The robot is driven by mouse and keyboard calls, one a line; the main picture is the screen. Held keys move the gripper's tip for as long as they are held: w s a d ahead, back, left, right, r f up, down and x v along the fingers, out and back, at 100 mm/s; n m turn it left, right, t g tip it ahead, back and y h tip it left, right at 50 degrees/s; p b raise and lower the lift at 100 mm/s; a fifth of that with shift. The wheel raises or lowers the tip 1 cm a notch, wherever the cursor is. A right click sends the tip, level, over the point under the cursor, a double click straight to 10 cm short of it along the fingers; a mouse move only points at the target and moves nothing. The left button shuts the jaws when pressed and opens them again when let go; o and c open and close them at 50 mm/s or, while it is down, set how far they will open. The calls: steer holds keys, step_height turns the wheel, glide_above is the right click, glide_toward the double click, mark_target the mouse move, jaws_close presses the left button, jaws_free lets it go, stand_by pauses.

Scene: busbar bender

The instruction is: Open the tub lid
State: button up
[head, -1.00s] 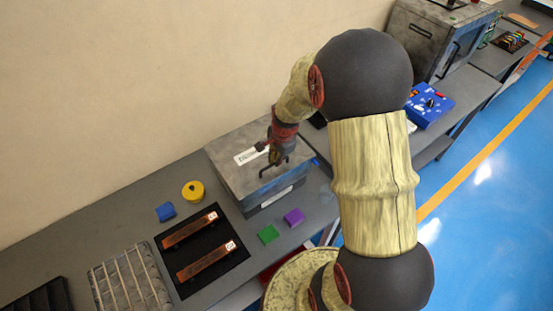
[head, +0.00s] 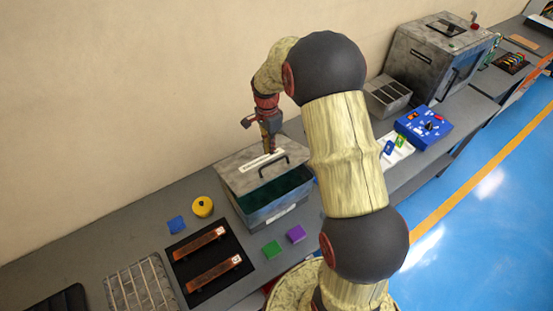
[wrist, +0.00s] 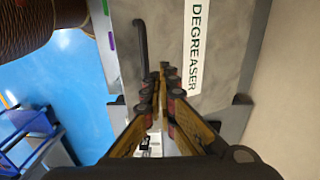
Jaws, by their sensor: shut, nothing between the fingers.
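The grey tub (head: 262,219) stands on the bench with a gap at its front showing a dark teal inside. Its grey lid (head: 240,180) covers the back part and bears a black bar handle (head: 274,163) and a white label. In the wrist view the lid (wrist: 225,75) shows the label "DEGREASER" (wrist: 195,45) and the handle (wrist: 140,50). My gripper (head: 270,151) is over the lid's far part, behind the handle, pointing down. Its fingers (wrist: 158,78) are shut and empty, beside the label. Whether the fingertips touch the lid is unclear.
Green (head: 271,249) and purple (head: 296,234) blocks lie in front of the tub. A yellow ring (head: 203,207), a blue block (head: 176,224) and copper bars (head: 212,269) on a black mat lie left. A grey divided bin (head: 387,97) and blue control box (head: 424,127) stand right.

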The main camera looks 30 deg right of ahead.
steer(key=shift+o, duration=1.2)
steer(key=shift+f, duration=0.5)
steer(key=shift+o, duration=1.3)
steer(key=shift+s+r, duration=0.1)
steer(key=shift+s, duration=0.15)
steer(key=shift+o, duration=0.8)
steer(key=shift+w, duration=0.1)
step_height(320, 180, up, 12)
steer(key=shift+w, duration=0.45)
